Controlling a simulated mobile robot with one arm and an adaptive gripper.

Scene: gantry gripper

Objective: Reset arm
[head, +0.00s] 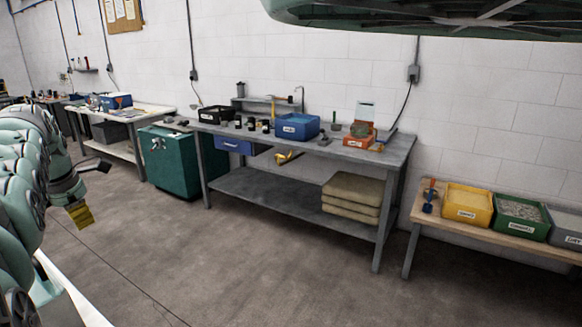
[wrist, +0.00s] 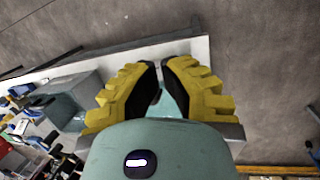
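My gripper (head: 80,214) hangs at the left of the head view, over bare floor and beside my teal arm. Its yellow fingers also show in the wrist view (wrist: 162,80), with black inner pads. A narrow gap shows between the pads, and parts of my own body are visible through it. Nothing is held. The gripper is apart from the benches and everything on them.
A grey workbench (head: 394,150) holds a blue bin (head: 297,127), a black bin (head: 215,114) and tools. A teal cabinet (head: 169,160) stands left of it. A low wooden bench (head: 428,216) at right carries a yellow bin (head: 467,205) and a green bin (head: 521,214). The middle floor is clear.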

